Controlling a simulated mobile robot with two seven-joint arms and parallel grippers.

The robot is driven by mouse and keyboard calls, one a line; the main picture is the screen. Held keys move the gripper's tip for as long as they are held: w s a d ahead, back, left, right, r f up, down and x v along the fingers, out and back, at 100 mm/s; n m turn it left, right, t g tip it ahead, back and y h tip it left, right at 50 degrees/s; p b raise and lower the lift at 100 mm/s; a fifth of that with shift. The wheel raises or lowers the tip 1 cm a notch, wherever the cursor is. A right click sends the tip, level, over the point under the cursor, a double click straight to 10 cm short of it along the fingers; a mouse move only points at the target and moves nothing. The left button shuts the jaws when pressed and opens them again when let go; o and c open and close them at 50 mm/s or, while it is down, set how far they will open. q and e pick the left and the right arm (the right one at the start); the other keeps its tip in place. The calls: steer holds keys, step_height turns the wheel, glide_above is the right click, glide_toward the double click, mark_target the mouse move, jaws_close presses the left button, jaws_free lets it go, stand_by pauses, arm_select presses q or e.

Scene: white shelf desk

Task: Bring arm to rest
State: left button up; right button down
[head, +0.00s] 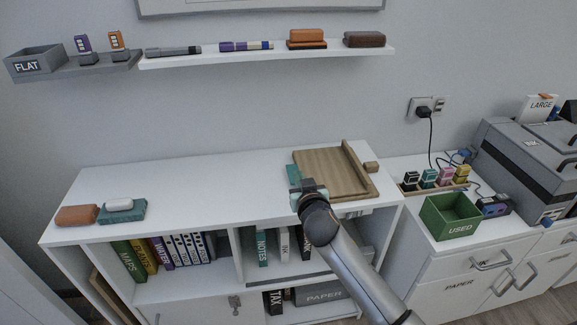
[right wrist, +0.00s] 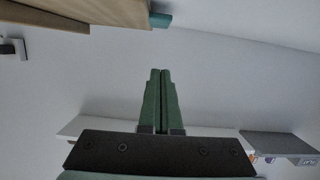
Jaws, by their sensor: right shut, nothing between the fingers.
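My right gripper (head: 295,176) is over the white shelf desk (head: 190,185), at the left edge of a wooden tray (head: 335,172). In the right wrist view its two green fingers (right wrist: 160,74) are together with nothing between them. The tray (right wrist: 85,12) shows at the top left of that view, apart from the fingertips, with a small teal piece (right wrist: 160,20) beside it. My right arm comes up from the lower right in the head view and hides part of the desk front. My left gripper is not in view.
An orange-brown block (head: 77,215) and a teal block (head: 123,211) lie at the desk's left end. A green bin (head: 450,216) and a grey printer (head: 525,165) stand on the right cabinet. A wall shelf (head: 270,58) holds several items. The desk's middle is clear.

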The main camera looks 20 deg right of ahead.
steer(key=s+a+f+n+g+y+p, duration=0.2)
steer(key=s+a+f, duration=0.1)
steer(key=s+f, duration=0.35)
steer(key=s+a+f+n+g+y+p, duration=0.1)
steer(key=s+a+f+y+p, duration=0.15)
steer(key=s+f, duration=0.45)
steer(key=s+a+f+g+p, duration=0.1)
steer(key=s+a+f, duration=0.1)
steer(key=s, duration=0.7)
steer(key=s+a+f+n+g+y+p, duration=0.1)
steer(key=s+a+f, duration=0.1)
steer(key=s, duration=0.7)
steer(key=shift+a+g, duration=0.3)
steer(key=shift+a, duration=0.25)
steer(key=shift+s+y, duration=0.1)
steer(key=shift+y, duration=0.15)
